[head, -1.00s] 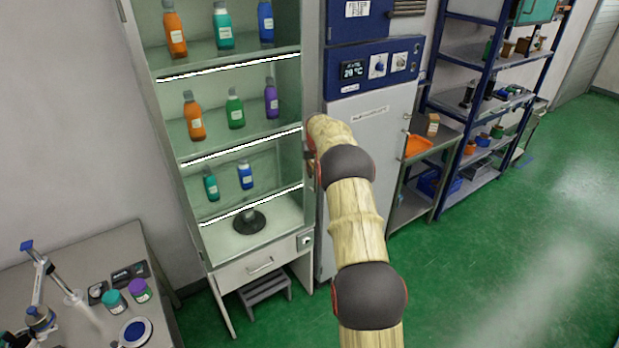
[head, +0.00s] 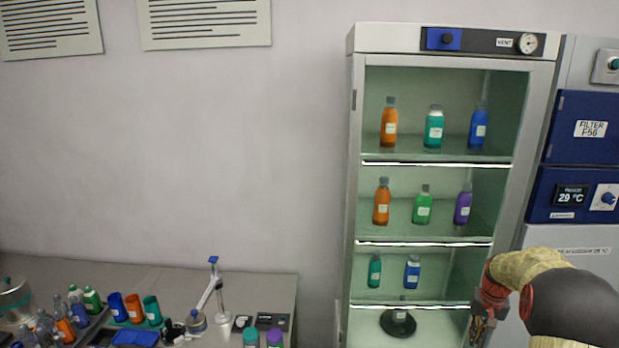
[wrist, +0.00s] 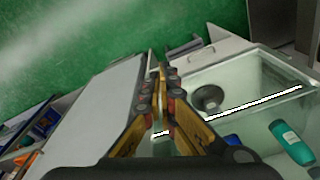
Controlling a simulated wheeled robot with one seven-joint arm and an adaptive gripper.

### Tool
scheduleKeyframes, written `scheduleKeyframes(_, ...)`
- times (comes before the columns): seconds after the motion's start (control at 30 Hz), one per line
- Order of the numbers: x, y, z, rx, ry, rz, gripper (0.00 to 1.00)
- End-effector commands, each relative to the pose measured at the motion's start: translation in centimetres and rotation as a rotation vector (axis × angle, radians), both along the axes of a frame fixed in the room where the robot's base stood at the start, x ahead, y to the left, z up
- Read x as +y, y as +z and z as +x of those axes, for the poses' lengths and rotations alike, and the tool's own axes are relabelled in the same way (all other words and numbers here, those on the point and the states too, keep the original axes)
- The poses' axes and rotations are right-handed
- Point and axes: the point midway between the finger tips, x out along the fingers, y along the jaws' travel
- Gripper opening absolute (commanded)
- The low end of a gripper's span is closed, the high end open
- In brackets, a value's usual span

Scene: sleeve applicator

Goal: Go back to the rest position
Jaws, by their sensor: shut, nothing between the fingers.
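My gripper (head: 478,330) shows at the lower right of the head view, in front of the cabinet's right edge. In the wrist view my gripper (wrist: 160,85) has its yellow and black fingers together, with nothing between them. The glass-fronted cabinet (head: 352,200) holds several bottles on its shelves. A dark round stand (head: 398,322) sits on its bottom level, and it also shows in the wrist view (wrist: 209,97). A teal bottle (wrist: 290,140) lies to the right of my fingers in the wrist view, inside the cabinet.
A bench (head: 265,285) on the left carries cups, bottles and a blue-topped stand (head: 214,285). A blue and grey unit (head: 585,190) stands right of the cabinet. Green floor (wrist: 110,50) is clear at the top left of the wrist view.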

Motion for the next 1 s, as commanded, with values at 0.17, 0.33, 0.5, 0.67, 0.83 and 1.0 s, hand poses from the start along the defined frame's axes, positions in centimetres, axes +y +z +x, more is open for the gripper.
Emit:
scheduleKeyframes(0.17,7.0,2.6,-4.5,0.011,0.048,0.003,0.0)
scheduleKeyframes(0.33,13.0,4.6,-9.1,0.009,0.099,-0.003,0.0)
scheduleKeyframes(0.5,18.5,5.7,-14.0,-0.007,0.156,-0.015,0.0)
scheduleKeyframes(0.67,23.0,5.8,-18.8,-0.033,0.212,-0.029,0.0)
scheduleKeyframes(0.83,27.0,5.2,-23.8,-0.077,0.277,-0.048,0.0)
scheduleKeyframes(1.0,30.3,4.0,-28.2,-0.138,0.348,-0.069,0.0)
